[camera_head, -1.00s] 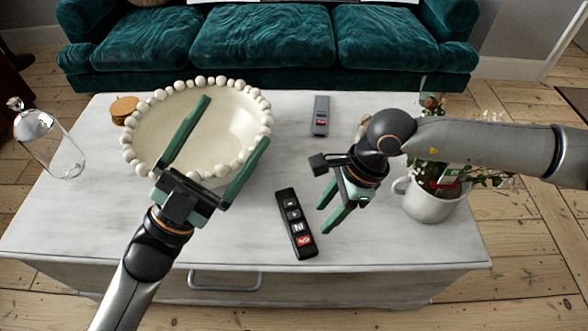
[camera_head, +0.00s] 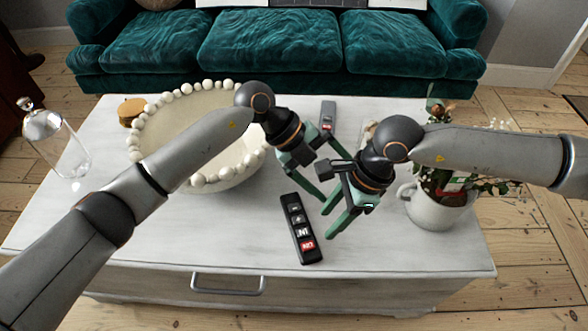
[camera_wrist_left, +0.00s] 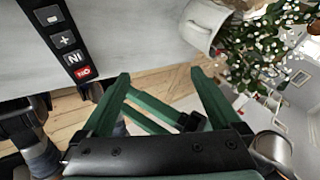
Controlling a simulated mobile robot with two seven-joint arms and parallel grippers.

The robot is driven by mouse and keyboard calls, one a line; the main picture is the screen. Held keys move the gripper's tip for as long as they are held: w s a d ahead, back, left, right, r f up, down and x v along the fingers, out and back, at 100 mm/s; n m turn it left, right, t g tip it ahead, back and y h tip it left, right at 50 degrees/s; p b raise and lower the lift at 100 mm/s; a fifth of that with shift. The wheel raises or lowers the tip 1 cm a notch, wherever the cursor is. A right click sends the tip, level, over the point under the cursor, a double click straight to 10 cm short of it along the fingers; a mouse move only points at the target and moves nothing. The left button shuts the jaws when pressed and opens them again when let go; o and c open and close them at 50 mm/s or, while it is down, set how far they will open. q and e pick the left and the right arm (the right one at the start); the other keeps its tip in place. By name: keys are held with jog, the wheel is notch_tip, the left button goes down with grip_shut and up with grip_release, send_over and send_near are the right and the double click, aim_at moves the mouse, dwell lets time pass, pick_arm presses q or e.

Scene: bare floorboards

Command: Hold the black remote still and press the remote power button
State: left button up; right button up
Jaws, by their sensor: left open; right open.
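The black remote (camera_head: 293,212) lies on the pale tabletop, long side running toward the front edge. It has several buttons, with a red one (camera_head: 308,245) at the near end. The remote also shows at upper left in the left wrist view (camera_wrist_left: 55,33). My left gripper (camera_head: 338,178) is open and empty above the table, beyond and right of the remote. Its spread fingers also show in the left wrist view (camera_wrist_left: 160,75). My right gripper (camera_head: 327,222) is open and empty just right of the remote, apart from it. The two grippers are close together and partly overlap in the head view.
A beaded cream bowl (camera_head: 230,177) stands left, partly behind my left arm. A grey remote (camera_head: 328,112) lies farther back. A potted plant in a white mug (camera_head: 438,208) stands right, a glass dome (camera_head: 62,150) far left. The front left tabletop is clear.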

pick_arm(q)
jog(key=a+f+y, duration=0.2)
jog(key=a+y, duration=0.2)
jog(key=y, duration=0.1)
jog(key=t+y, duration=0.2)
jog(key=y, duration=0.1)
send_near(294, 206)
notch_tip(294, 206, down, 9)
jog(key=shift+w+d+f, duration=0.1)
jog(key=shift+d+f, duration=0.05)
jog(key=shift+f, duration=0.05)
jog(key=shift+c, duration=0.3)
grip_shut()
dwell(0.6)
pick_arm(e)
grip_shut()
dwell(1.5)
